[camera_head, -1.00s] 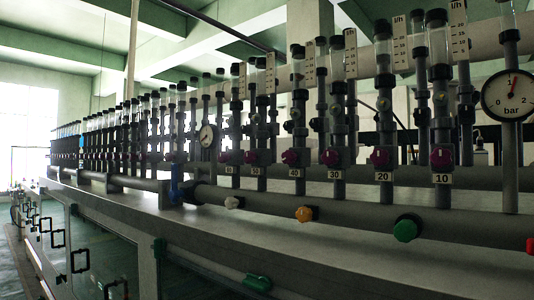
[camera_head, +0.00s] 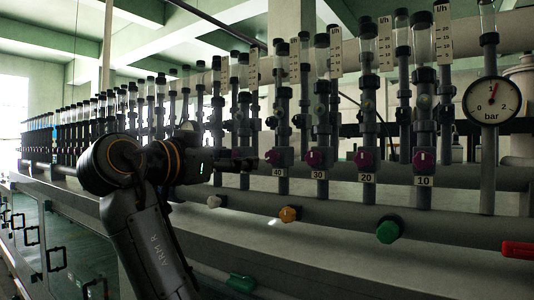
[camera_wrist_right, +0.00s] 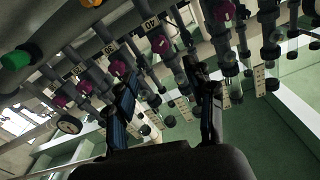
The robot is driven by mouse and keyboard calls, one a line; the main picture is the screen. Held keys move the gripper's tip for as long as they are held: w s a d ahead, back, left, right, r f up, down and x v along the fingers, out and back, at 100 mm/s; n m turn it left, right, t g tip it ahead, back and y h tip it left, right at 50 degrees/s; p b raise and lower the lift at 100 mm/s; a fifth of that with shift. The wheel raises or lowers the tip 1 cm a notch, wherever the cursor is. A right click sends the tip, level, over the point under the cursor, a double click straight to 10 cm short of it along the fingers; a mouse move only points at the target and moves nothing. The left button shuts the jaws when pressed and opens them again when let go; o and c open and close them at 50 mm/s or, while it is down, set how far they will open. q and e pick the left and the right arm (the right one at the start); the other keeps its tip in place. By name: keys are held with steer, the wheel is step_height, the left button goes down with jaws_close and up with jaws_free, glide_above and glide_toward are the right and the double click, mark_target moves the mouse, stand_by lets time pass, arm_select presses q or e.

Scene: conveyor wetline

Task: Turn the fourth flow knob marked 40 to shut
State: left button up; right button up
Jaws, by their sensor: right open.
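The magenta flow knob above the 40 label (camera_head: 272,156) sits on a grey vertical pipe, fourth from the right; its setting is too small to read. Its label (camera_head: 277,172) is below it. My right gripper (camera_head: 250,160) points at it from the left in the head view, a short way off and apart from it. In the wrist view the 40 knob (camera_wrist_right: 160,44) and label (camera_wrist_right: 151,22) lie beyond the gap between the open, empty fingers (camera_wrist_right: 165,78). My left gripper is not in view.
Neighbouring magenta knobs are marked 30 (camera_head: 315,158), 20 (camera_head: 364,160) and 10 (camera_head: 423,160). A pressure gauge (camera_head: 491,101) is at the right. Orange (camera_head: 289,214) and green (camera_head: 388,231) caps stick out below. Flow tubes stand close together behind my arm.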

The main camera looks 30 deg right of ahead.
mark_target(270, 157)
steer(key=p+x, duration=0.4)
steer(key=x, duration=0.6)
steer(key=shift+d+r+p, duration=0.1)
steer(key=shift+r+p, duration=0.1)
steer(key=shift+p, duration=0.15)
steer(key=shift+w+d+f, duration=0.15)
steer(key=shift+w+d, duration=0.1)
steer(key=shift+d, duration=0.3)
steer(key=shift+a, duration=0.1)
jaws_close()
